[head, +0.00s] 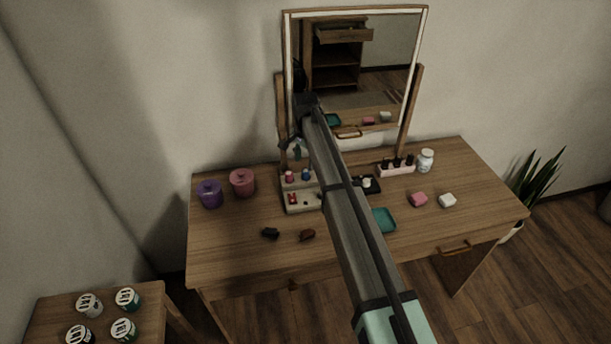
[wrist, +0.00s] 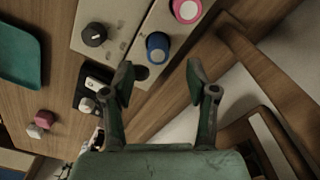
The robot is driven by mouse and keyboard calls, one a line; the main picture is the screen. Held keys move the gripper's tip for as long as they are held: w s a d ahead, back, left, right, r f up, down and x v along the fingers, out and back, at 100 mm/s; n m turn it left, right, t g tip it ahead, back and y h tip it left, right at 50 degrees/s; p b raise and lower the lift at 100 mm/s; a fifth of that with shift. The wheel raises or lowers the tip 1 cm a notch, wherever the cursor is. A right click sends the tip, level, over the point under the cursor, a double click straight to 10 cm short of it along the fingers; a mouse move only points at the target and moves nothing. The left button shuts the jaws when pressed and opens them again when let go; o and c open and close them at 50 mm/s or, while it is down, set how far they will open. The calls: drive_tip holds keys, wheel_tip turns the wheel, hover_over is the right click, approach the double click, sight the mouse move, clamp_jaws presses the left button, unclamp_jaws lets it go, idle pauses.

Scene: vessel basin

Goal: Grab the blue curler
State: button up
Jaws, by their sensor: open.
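The blue curler (wrist: 157,46) stands on the cream organizer (wrist: 133,22). In the wrist view it is just ahead of the gap between my fingers. In the head view the blue curler (head: 305,174) is left of my arm. My gripper (wrist: 159,78) is open, with nothing between its fingers. The fingertips are apart from the curler, and a dark round hole in the organizer shows near the left finger.
A dark round piece (wrist: 94,34) sits on the organizer. A black tray (wrist: 82,100) lies beside it. The mirror (head: 365,65) stands behind. Purple (head: 210,195) and pink (head: 242,183) jars stand left. A teal tray (head: 383,220) and pink sponge (head: 418,199) lie right.

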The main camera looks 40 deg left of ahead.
sight(306, 170)
drive_tip(key=shift+d+f+p, duration=0.15)
drive_tip(key=shift+f+p, duration=1)
drive_tip(key=shift+f, duration=1.55)
clamp_jaws()
